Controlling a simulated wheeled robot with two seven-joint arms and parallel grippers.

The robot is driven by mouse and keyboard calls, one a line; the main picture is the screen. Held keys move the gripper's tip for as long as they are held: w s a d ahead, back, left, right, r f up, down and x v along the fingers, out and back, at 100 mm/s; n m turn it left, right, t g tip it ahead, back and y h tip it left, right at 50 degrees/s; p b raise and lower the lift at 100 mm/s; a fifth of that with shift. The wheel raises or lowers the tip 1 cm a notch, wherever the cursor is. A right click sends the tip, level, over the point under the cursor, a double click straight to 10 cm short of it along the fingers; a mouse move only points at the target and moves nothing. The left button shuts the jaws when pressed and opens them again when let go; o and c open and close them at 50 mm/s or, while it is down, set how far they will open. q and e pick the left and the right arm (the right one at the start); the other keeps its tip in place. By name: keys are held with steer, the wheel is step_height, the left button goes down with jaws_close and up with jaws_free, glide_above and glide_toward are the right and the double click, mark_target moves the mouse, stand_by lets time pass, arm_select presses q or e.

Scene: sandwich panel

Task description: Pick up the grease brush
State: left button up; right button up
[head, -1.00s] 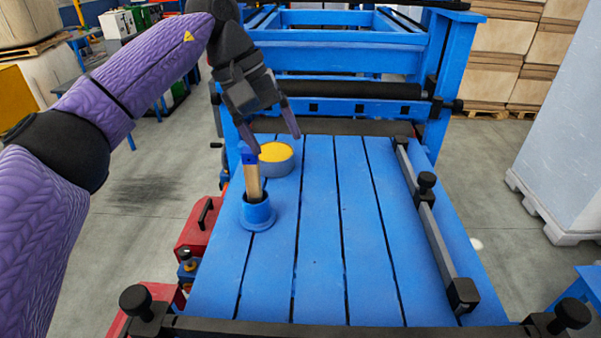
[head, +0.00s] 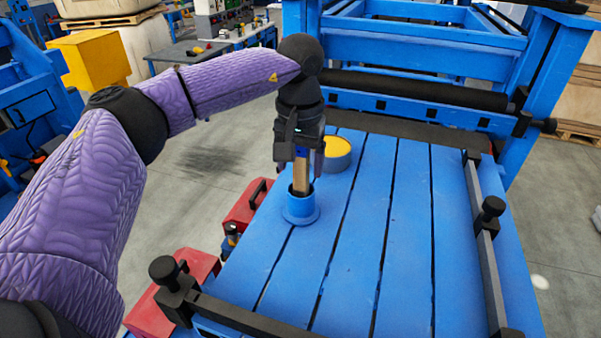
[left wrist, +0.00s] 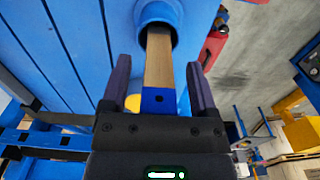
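The grease brush (head: 301,179) has a flat wooden handle with a blue upper end. It stands in a blue round holder (head: 301,209) on the blue table, and its lower end is hidden inside. My left gripper (head: 302,170) points down over the brush. In the left wrist view, its two dark fingers (left wrist: 158,75) are apart, one on each side of the brush handle (left wrist: 159,62), with visible gaps. The mouth of the holder (left wrist: 158,14) shows beyond the fingertips. My right gripper is not in view.
A round grey tin with yellow contents (head: 336,152) stands close behind the holder, right of my gripper. Black clamp rails run along the table's front (head: 240,315) and right side (head: 482,240). Red boxes (head: 246,205) sit beside the left edge. The table's middle is clear.

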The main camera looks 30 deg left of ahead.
arm_select(q)
steer(key=shift+d, duration=0.1)
jaws_close()
steer(key=shift+w, duration=0.1)
step_height(320, 180, up, 10)
steer(key=shift+b, duration=0.55)
